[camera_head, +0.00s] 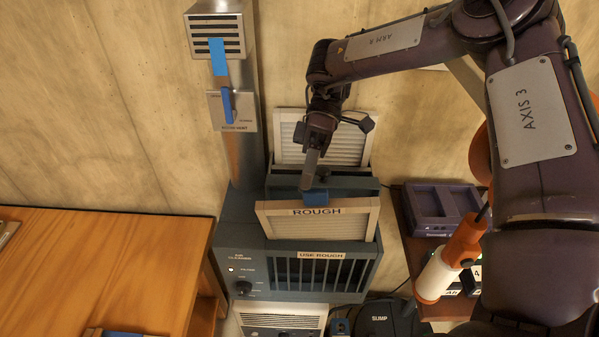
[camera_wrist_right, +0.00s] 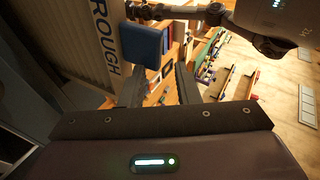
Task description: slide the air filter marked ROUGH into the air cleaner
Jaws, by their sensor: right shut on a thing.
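The white-slatted filter marked ROUGH (camera_head: 338,226) stands upright at the top of the blue-grey air cleaner (camera_head: 232,248). Its lower part is hidden behind the cleaner's front, which is labelled USE ROUGH, and much of it shows above. My right gripper (camera_head: 314,182) is above it, shut on its blue tab (camera_head: 316,196). In the right wrist view, the ROUGH rim (camera_wrist_right: 106,45) and a blue block (camera_wrist_right: 142,45) are beside the fingers (camera_wrist_right: 158,85). A dark arm, seemingly my left, crosses the top of that view; its gripper (camera_wrist_right: 140,12) is too small to read.
A second white-slatted filter (camera_head: 322,127) stands behind the cleaner. A metal duct with a blue lever (camera_head: 228,105) rises at the cleaner's back left. A wooden table (camera_head: 110,260) is at the left. A purple tray (camera_head: 443,205) and an orange-white cylinder (camera_head: 437,275) are at the right.

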